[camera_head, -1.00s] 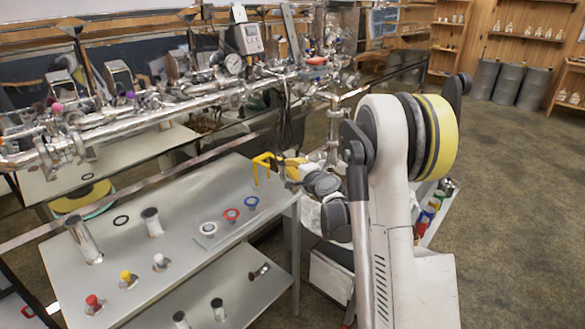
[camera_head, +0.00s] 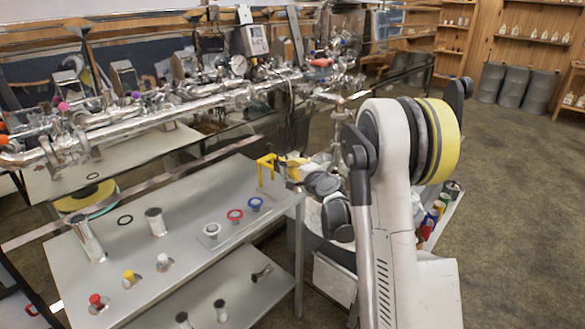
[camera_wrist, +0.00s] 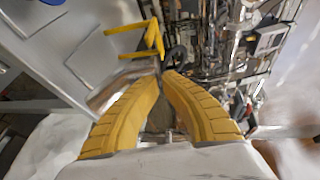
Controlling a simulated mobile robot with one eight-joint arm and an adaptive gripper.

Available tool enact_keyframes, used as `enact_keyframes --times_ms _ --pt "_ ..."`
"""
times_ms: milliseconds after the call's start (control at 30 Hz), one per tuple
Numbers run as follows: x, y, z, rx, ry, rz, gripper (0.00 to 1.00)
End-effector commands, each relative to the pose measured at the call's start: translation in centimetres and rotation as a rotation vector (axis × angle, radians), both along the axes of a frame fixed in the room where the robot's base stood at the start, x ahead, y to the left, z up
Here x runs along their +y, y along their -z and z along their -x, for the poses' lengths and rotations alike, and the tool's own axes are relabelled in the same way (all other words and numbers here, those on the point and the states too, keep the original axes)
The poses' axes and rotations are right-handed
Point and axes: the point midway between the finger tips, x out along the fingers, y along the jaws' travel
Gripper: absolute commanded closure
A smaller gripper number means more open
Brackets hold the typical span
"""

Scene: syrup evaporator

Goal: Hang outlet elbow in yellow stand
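The yellow stand (camera_head: 266,163) rises from the far right corner of the metal table. In the wrist view the yellow stand (camera_wrist: 147,40) is just beyond my fingertips, slightly left. My gripper (camera_wrist: 167,77) has yellow ribbed fingers closed in to a narrow gap at the tips. A shiny metal tube, which looks like the outlet elbow (camera_wrist: 117,86), runs to the fingertips from the left, with a dark ring just past them. Its grasped part is hidden by the fingers. In the head view my gripper (camera_head: 291,165) is beside the stand, and the elbow cannot be made out.
The metal table (camera_head: 190,210) holds a tall cylinder (camera_head: 88,240), a short cylinder (camera_head: 155,222), and white, red and blue rings (camera_head: 235,215). Evaporator piping (camera_head: 170,103) runs behind it. A bin with bottles (camera_head: 435,215) is right of my arm. Open floor lies at the right.

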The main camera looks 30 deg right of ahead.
Motion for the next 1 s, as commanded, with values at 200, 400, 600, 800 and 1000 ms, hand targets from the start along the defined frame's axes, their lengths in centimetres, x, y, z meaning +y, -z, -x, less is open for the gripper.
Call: enact_keyframes --times_ms 200,400,600,800,1000 --pt "0.1 0.0 -0.2 0.0 0.0 0.0 1.0" --pt "0.3 0.0 -0.8 0.0 0.0 0.0 1.0" --pt "0.5 0.0 -1.4 -0.001 0.0 -0.001 1.0" --pt "0.7 0.0 -2.0 0.0 0.0 0.0 1.0" --pt "0.9 0.0 -2.6 0.0 0.0 0.0 1.0"
